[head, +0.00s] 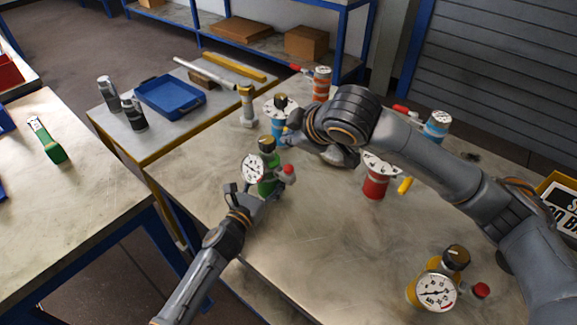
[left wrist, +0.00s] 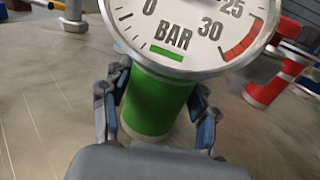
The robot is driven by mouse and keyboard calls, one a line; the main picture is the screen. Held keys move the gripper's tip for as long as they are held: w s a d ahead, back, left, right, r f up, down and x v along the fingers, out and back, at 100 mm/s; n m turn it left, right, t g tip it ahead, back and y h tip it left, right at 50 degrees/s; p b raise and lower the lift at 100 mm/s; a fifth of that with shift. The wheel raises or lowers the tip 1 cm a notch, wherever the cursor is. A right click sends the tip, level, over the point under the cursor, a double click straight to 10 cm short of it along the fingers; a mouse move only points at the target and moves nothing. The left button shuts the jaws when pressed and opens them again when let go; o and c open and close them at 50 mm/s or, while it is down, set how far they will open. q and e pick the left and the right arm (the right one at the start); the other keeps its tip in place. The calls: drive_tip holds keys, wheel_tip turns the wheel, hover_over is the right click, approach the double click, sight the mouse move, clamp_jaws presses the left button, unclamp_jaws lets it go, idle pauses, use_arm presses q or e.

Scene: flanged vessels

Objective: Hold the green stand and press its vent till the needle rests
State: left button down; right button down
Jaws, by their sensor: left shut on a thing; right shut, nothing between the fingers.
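The green stand (head: 266,184) is upright near the table's left edge, with a black knob (head: 267,145) on top, a white dial (head: 253,168) facing front-left and a red-capped side fitting (head: 288,170). My left gripper (head: 258,196) is shut around its body; in the left wrist view its fingers flank the green body (left wrist: 157,104) below the dial (left wrist: 185,30). That view cuts off the dial's upper part, and I cannot read the needle. My right gripper (head: 290,139) is shut and empty, just behind and right of the black knob, apart from the red cap.
A blue vessel (head: 278,130) stands close behind my right gripper. A red vessel (head: 375,186) stands to the right, a yellow one (head: 432,289) front right, an orange one (head: 322,84) at the back. The table's front middle (head: 320,235) is clear.

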sight(290, 169)
drive_tip(key=shift+f, duration=2.85)
drive_tip(key=shift+f, duration=0.4)
drive_tip(key=shift+f, duration=0.6)
idle(1.2)
drive_tip(key=shift+r, duration=1.05)
drive_tip(key=shift+r, duration=2.5)
